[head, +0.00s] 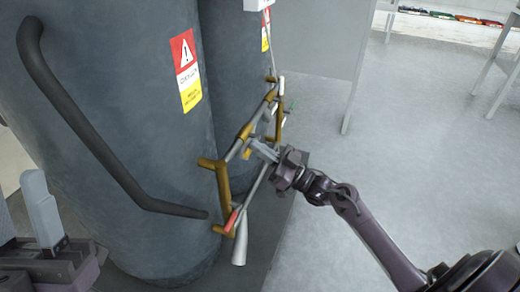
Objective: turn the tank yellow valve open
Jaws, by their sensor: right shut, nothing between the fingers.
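A large dark grey tank (110,110) fills the left. Brass-yellow fittings (222,182) and grey pipes run along its right side, with another yellow piece (245,130) higher up. A small red handle (232,221) shows low on the pipework; I cannot tell for certain which yellow part is the valve. My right gripper (262,150) is shut and empty, its fingertips at the pipework close to the upper yellow piece. Whether they touch it I cannot tell. My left gripper (38,212) is at the lower left, in front of the tank, partly cut off by the frame edge.
A second dark tank (230,65) stands behind the first. A bent black pipe (95,140) runs down the near tank. A grey panel (315,35) stands behind the pipework. The pale floor (420,150) at right is open, with table legs at the far right.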

